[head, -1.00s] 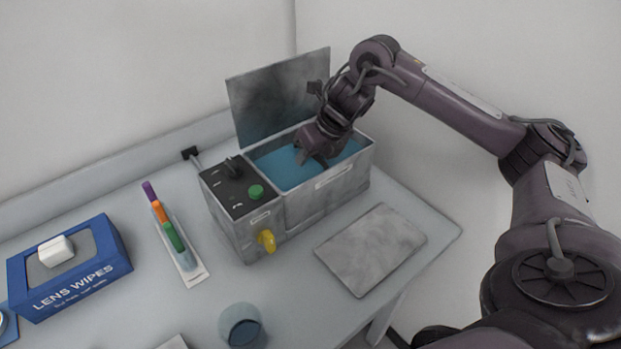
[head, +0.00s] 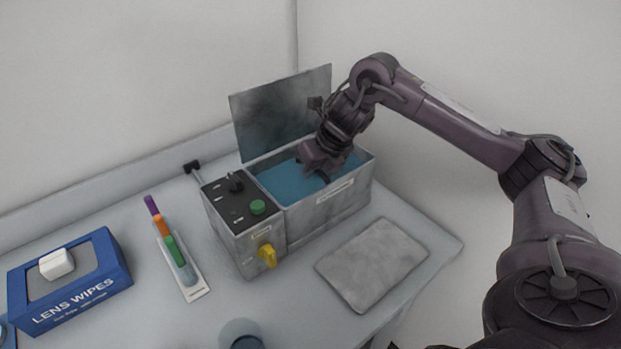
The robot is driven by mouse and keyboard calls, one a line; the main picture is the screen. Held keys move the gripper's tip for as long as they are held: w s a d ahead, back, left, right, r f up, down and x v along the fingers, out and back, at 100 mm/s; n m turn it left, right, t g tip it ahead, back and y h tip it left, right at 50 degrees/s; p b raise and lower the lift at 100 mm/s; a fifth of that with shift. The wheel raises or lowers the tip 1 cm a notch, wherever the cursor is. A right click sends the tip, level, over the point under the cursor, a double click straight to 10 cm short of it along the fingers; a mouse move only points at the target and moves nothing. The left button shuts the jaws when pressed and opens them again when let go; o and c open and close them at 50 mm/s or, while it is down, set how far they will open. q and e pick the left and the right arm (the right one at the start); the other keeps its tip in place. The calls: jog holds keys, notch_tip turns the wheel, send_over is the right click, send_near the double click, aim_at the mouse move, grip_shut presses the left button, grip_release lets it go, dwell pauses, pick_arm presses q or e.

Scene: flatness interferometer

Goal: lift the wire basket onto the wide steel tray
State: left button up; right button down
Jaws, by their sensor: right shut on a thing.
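My right gripper (head: 319,174) reaches down into the open tank (head: 330,210) of blue liquid (head: 283,182). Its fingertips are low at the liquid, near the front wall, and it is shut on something. The wire basket itself cannot be made out; the gripper and the liquid hide what is held. The wide steel tray (head: 372,263) lies flat on the table to the right of the tank's front and is bare. My left gripper is not in view.
The tank's lid (head: 282,112) stands open behind it. A control panel (head: 240,198) and yellow tap (head: 267,255) are at its left.

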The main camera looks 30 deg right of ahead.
jog(key=shift+r, duration=0.5)
notch_tip(320, 180, up, 19)
jog(key=p, duration=1.1)
jog(key=shift+f, duration=0.1)
